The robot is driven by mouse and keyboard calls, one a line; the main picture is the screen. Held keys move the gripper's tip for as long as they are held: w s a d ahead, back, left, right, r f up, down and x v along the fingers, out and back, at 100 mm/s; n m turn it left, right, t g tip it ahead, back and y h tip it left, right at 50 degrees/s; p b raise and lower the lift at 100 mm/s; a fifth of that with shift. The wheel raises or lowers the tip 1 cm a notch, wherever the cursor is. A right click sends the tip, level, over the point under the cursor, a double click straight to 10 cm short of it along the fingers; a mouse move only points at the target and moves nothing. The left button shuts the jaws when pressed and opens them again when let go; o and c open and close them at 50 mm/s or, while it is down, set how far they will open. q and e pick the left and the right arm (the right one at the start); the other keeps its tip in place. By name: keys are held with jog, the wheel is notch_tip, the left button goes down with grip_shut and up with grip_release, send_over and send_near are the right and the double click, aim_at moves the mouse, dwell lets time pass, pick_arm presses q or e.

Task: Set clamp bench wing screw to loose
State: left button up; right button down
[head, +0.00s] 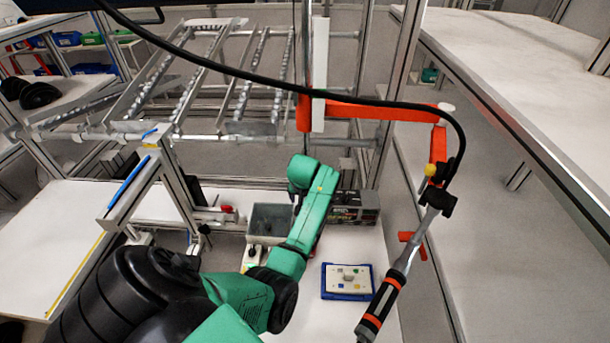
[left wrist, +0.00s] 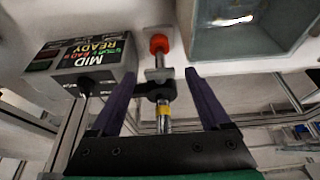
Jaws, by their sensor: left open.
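In the left wrist view my left gripper (left wrist: 160,78) is open, with its two dark purple fingers apart. Between them stands a steel shaft (left wrist: 164,122) with a yellow band and a black cross-piece (left wrist: 154,91), which may be the clamp's wing screw. A red knob (left wrist: 158,43) tops the shaft, beyond the fingertips. I cannot tell whether either finger touches the cross-piece. In the head view my green left arm reaches over the small white bench (head: 312,325) and hides the fingers and this hardware. My right gripper is not in view.
A grey box labelled MID READY (left wrist: 86,58) stands left of the fingers in the wrist view. A grey bin (left wrist: 262,50) is at upper right. In the head view, a hand tool (head: 383,300) hangs at right, near a blue-edged pad (head: 347,281). A roller rack (head: 245,75) stands behind.

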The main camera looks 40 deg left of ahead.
pick_arm(q)
jog(key=shift+s+r, duration=0.1)
jog(key=shift+c, duration=1.2)
jog(key=c, duration=0.6)
jog(key=shift+d, duration=0.1)
grip_shut()
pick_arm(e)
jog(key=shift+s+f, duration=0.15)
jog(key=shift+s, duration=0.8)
